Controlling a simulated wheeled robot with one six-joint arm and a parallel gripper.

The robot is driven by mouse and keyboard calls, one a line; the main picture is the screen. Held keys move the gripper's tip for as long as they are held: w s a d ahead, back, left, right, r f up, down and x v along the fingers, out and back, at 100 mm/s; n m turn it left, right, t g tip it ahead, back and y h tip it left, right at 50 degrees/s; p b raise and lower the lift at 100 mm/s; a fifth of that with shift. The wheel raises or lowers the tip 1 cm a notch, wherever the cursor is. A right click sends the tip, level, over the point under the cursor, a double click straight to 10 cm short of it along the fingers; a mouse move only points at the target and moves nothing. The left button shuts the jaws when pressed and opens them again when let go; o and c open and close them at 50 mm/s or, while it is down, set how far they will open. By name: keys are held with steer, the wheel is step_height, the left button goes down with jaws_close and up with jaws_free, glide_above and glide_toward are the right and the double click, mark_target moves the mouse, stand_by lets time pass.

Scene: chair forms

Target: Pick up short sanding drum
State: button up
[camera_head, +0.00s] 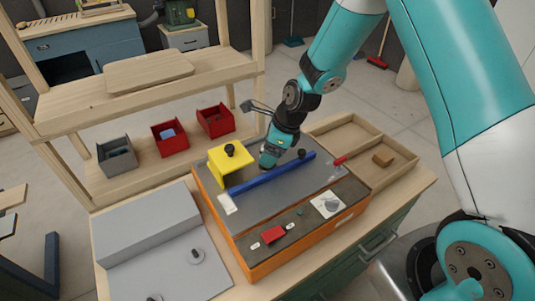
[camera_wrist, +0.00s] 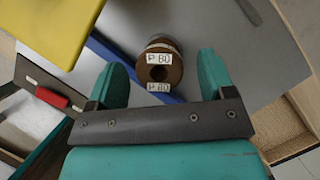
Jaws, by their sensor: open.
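In the wrist view a small brown drum (camera_wrist: 162,62) with a dark top and white "P 80" labels stands on the grey machine table (camera_wrist: 245,60). A round hole shows in its near end. My gripper (camera_wrist: 162,72) is open, with one teal finger on each side of the drum's place in the picture; I see gaps between fingers and drum.
A yellow block (camera_head: 232,165) with a dark knob stands left of my gripper. The machine has an orange base (camera_head: 300,240) and a red switch (camera_head: 273,234). Red bins (camera_head: 170,138) and a grey bin (camera_head: 117,157) sit on the shelf. A wooden tray (camera_head: 345,130) lies right.

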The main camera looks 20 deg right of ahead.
steer(key=shift+w+a+f, duration=0.1)
steer(key=shift+a+f, duration=0.15)
steer(key=shift+f, duration=0.4)
steer(key=c, duration=1)
